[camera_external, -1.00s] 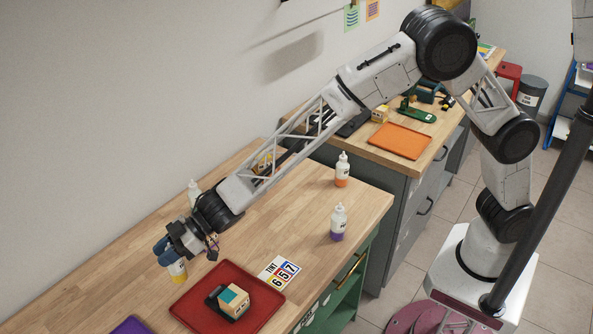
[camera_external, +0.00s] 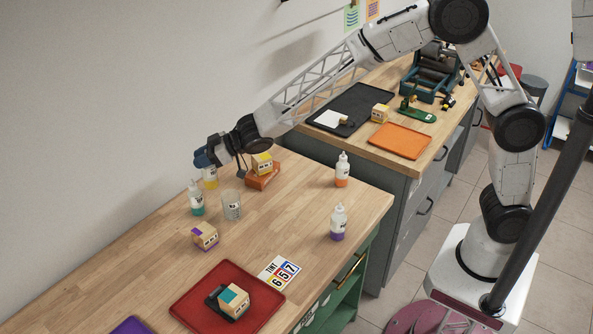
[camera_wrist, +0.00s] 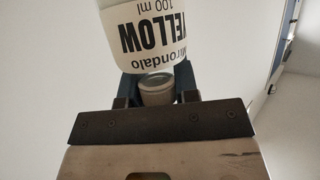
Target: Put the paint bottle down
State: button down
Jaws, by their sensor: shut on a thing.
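The yellow paint bottle (camera_external: 210,180) is in my gripper (camera_external: 206,163), at the back left of the wooden table near the wall. In the wrist view, the bottle (camera_wrist: 150,35) shows a white label reading "YELLOW 100 ml", and the blue fingers (camera_wrist: 155,85) are shut on it. In the external view the bottle is just behind the teal paint bottle (camera_external: 196,198). Its base is partly hidden, so I cannot tell whether it touches the table.
A clear beaker (camera_external: 231,206) stands beside the teal bottle. An orange block with a yellow stamp box (camera_external: 262,166) lies to the right. Orange (camera_external: 342,171) and purple (camera_external: 338,222) bottles stand further right. A red tray (camera_external: 188,305) lies in front.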

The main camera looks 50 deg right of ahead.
jog(key=w+d+r+m+t+h, duration=0.1)
jog(key=d+m+h, duration=0.3)
jog(key=d, duration=2.3)
jog(key=w+d+r+m+t+h, duration=0.2)
jog(key=d+m+h, duration=0.3)
jog(key=d, duration=2.2)
jog(key=shift+w+d+t+h, duration=0.25)
jog(key=shift+w+t+h, duration=0.05)
jog(key=shift+t, duration=0.2)
jog(key=w+a+f+n+y, duration=0.1)
jog(key=w+a+f+y, duration=0.1)
jog(key=f, duration=1)
jog(key=w+a+f+n+y, duration=0.2)
jog(key=a+f, duration=0.3)
jog(key=f, duration=0.7)
jog(key=shift+g, duration=0.3)
